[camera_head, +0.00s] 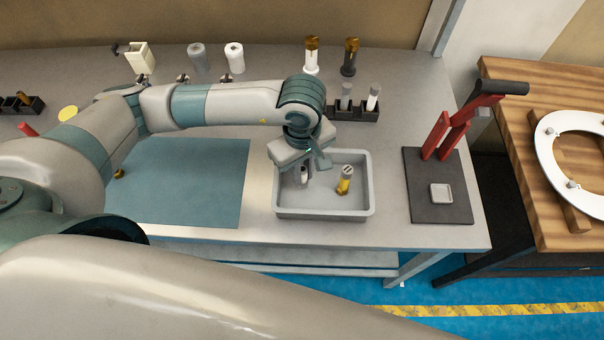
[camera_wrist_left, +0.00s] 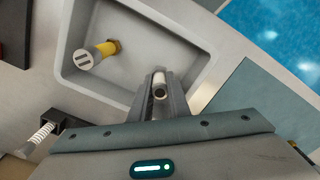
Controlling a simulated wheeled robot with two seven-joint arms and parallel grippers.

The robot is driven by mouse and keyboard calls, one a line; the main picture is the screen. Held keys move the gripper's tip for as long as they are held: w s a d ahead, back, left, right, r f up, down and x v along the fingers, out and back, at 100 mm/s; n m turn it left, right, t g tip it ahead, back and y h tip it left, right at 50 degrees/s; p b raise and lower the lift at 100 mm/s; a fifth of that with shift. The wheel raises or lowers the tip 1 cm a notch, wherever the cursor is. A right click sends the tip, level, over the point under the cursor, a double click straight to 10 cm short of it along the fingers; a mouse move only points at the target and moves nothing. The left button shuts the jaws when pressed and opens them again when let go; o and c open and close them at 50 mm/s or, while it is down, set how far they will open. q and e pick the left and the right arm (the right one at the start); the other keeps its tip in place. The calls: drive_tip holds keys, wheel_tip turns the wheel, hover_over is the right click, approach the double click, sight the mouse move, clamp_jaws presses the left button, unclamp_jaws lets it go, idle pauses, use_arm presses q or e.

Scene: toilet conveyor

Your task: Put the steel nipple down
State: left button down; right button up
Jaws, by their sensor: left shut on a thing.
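My left gripper (camera_head: 304,172) points down inside the left part of the grey tray (camera_head: 292,213). It is shut on the steel nipple (camera_wrist_left: 159,92), a small hollow metal tube whose open end shows between the fingers in the left wrist view. In the head view the fingers mostly hide the nipple, and I cannot tell whether it touches the tray floor. My right gripper is out of view.
A black rack (camera_head: 352,113) with light-coloured parts stands behind the tray. A red-handled press (camera_head: 452,128) on a dark plate (camera_head: 437,205) stands to the right. A blue-green mat (camera_head: 190,180) lies to the left. The tray's front middle is bare.

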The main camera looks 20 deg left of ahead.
use_arm(q)
drive_tip(key=shift+w+a+f, duration=0.1)
drive_tip(key=shift+w+f, duration=0.05)
drive_tip(key=shift+w, duration=0.1)
drive_tip(key=shift+f+p, duration=0.55)
wheel_tip(320, 180, down, 2)
drive_tip(key=shift+s+p, duration=0.1)
drive_tip(key=shift+p, duration=0.5)
drive_tip(key=shift+f, duration=0.45)
